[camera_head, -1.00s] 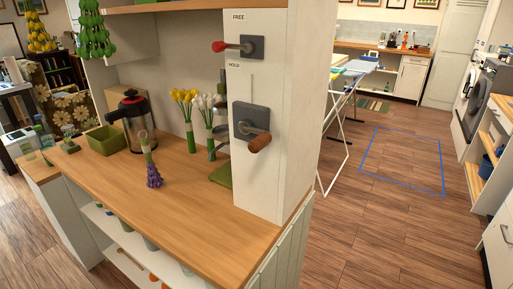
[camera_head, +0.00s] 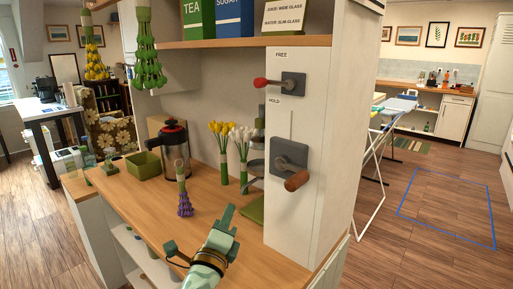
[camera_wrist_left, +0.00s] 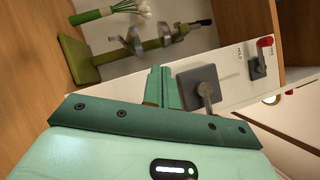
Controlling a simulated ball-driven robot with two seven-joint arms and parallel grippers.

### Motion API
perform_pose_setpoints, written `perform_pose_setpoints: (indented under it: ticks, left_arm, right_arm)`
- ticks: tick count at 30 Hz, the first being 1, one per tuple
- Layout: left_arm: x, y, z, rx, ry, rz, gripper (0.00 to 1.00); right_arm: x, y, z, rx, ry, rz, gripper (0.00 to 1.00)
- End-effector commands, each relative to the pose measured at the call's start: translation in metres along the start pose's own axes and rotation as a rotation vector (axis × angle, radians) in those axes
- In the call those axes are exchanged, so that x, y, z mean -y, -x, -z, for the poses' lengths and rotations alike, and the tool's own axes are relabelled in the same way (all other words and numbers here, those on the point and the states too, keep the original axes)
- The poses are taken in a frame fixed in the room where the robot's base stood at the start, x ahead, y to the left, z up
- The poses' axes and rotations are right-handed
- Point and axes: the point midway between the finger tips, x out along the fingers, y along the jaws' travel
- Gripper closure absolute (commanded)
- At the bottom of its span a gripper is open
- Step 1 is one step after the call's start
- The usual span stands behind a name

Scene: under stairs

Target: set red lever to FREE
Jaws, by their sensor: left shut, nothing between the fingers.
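The red lever (camera_head: 261,83) sits high on the end panel of the white cabinet (camera_head: 315,150). Its red knob points left from a dark square plate, below the FREE label (camera_head: 281,55) and above the HOLD label (camera_head: 274,101). The red lever also shows at the right of the left wrist view (camera_wrist_left: 265,42). My left gripper (camera_head: 228,214) is shut and empty over the wooden counter, below and left of the red lever and apart from it. Its shut fingers also show in the left wrist view (camera_wrist_left: 162,82). My right gripper is out of view.
A second lever with a brown handle (camera_head: 297,181) projects from a larger plate lower on the panel. A shelf (camera_head: 235,50) with tins is above.

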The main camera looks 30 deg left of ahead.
Motion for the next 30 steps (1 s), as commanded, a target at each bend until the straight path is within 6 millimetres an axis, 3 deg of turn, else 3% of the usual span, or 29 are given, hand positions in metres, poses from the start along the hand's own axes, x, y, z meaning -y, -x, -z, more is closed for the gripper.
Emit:
perform_pose_setpoints:
  ticks: [3,6,9,14,24,30]
  left_arm:
    - [0.058,-0.031,-0.018,0.066,-0.283,0.252,1.00]
    - [0.093,-0.043,-0.026,0.124,-0.495,0.405,1.00]
    - [0.115,-0.048,-0.029,0.168,-0.640,0.499,1.00]
    - [0.128,-0.050,-0.030,0.198,-0.738,0.559,1.00]
    - [0.129,-0.050,-0.030,0.199,-0.743,0.561,1.00]
    - [0.145,-0.048,-0.033,0.203,-0.742,0.560,1.00]
  right_arm:
    - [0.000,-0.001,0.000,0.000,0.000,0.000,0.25]
    - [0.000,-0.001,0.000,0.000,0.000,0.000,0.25]
    - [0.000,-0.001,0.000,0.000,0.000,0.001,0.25]
    - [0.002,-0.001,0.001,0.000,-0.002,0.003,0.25]
    - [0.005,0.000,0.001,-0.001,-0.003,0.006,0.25]
    - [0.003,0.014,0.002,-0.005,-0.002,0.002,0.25]
